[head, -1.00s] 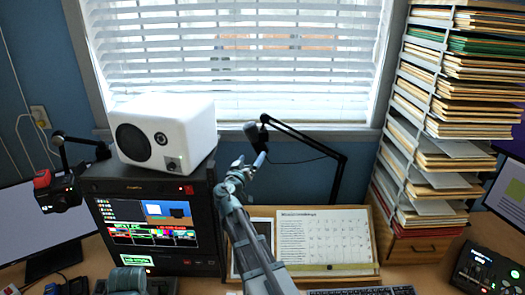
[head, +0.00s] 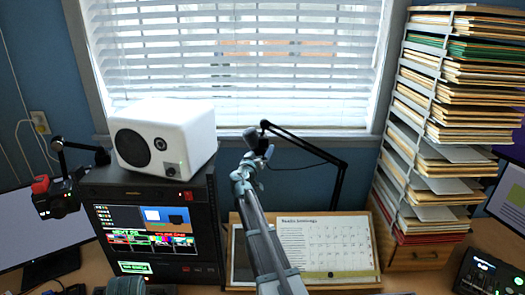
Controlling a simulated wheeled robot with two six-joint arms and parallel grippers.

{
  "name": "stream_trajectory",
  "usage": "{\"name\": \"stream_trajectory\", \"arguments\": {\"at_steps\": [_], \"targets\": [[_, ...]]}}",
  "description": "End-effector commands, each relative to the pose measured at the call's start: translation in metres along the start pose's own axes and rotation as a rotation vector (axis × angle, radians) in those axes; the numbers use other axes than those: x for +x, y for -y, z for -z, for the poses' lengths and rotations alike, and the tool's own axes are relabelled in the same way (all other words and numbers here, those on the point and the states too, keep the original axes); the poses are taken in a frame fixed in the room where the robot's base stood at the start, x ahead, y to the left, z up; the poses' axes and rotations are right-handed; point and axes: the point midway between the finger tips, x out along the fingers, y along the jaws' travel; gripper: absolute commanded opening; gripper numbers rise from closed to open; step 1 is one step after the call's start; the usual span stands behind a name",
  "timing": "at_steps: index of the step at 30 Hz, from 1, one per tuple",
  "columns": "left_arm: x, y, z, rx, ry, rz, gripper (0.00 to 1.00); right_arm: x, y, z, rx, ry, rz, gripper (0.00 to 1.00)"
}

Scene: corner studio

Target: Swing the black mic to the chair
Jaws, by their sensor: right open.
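The black mic (head: 252,136) hangs at the left end of a black jointed boom arm (head: 310,149) in front of the window's lower edge. My right gripper (head: 257,152) reaches up from the bottom middle and is right at the mic in the picture. Its fingertips overlap the mic's lower part and the end of the boom. The gripper is open. I cannot tell whether the mic is between the fingers or whether they touch it. My left gripper is not in view. No chair is in view.
A white speaker (head: 185,138) stands on a black monitor rack (head: 207,220) at left. A black device with a red part (head: 60,198) hangs on an arm left of it. A calendar board (head: 325,245) leans behind my right arm. A tall paper rack (head: 408,150) stands at right.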

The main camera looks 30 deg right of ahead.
Motion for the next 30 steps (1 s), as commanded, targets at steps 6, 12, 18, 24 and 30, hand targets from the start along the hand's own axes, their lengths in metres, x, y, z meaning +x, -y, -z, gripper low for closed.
{"name": "stream_trajectory", "arguments": {"at_steps": [6,12,18,24,30], "targets": [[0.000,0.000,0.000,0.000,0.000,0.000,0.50,0.019,0.000,0.000,0.000,0.000,-0.001,0.94],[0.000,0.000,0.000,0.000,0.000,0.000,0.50,0.022,0.000,0.000,0.000,0.000,0.000,0.94],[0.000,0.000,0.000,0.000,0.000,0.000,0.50,0.021,0.000,0.000,0.000,0.000,0.000,0.87],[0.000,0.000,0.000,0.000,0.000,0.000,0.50,0.021,0.000,0.000,0.000,0.000,0.000,0.51],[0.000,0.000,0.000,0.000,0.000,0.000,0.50,0.021,0.000,0.000,0.000,0.000,0.000,0.15]]}}
